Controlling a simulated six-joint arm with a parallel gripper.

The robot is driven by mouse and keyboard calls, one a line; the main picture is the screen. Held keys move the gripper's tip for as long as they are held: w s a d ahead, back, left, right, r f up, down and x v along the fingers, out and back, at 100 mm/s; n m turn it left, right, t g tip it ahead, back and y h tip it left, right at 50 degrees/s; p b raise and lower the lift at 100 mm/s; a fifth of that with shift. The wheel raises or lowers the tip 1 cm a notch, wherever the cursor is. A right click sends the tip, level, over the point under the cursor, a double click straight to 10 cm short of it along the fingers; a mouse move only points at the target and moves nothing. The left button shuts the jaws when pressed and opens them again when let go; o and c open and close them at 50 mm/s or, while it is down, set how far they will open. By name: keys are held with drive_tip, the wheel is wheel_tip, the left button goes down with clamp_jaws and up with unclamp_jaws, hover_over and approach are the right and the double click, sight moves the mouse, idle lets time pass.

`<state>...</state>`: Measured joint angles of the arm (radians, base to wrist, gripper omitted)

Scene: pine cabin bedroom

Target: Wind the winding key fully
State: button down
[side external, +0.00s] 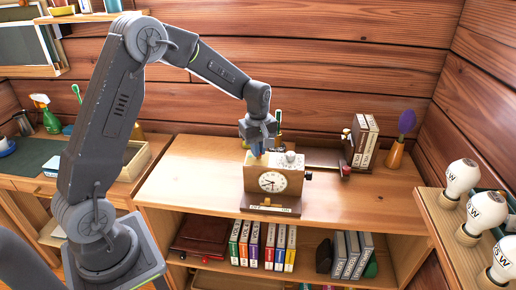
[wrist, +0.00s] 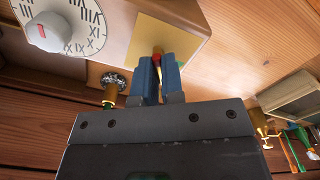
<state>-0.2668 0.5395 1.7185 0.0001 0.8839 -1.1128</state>
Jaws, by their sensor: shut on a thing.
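A wooden box clock (side external: 290,184) stands on the shelf top, with a white clock face (side external: 272,182) on its front. Its top carries a yellow plate (wrist: 151,32) and a white dial with Roman numerals (wrist: 85,28) and a grey knob with a red mark (wrist: 45,36). My gripper (wrist: 157,80), which shows from the side too (side external: 257,152), points down over the plate. Its blue fingers are shut on a small brass piece with a red part (wrist: 156,57), which seems to be the winding key. The fingers hide most of it, so its turn angle cannot be told.
A brass post with a dark knurled knob (wrist: 112,82) juts out beside the box. Books (side external: 365,142) and a vase with a purple item (side external: 396,153) stand to the right. Light bulbs (side external: 462,178) sit on the right shelf. The shelf top left of the clock is clear.

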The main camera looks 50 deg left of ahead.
drive_tip(key=m, duration=0.4)
drive_tip(key=shift+m, duration=0.3)
drive_tip(key=m, duration=0.3)
drive_tip(key=shift+m, duration=0.3)
drive_tip(key=m, duration=0.3)
drive_tip(key=shift+m, duration=0.3)
drive_tip(key=m, duration=0.3)
drive_tip(key=shift+m, duration=0.3)
drive_tip(key=m, duration=1.3)
drive_tip(key=shift+m, duration=0.4)
drive_tip(key=c, duration=1.2)
unclamp_jaws()
drive_tip(key=shift+c, duration=0.2)
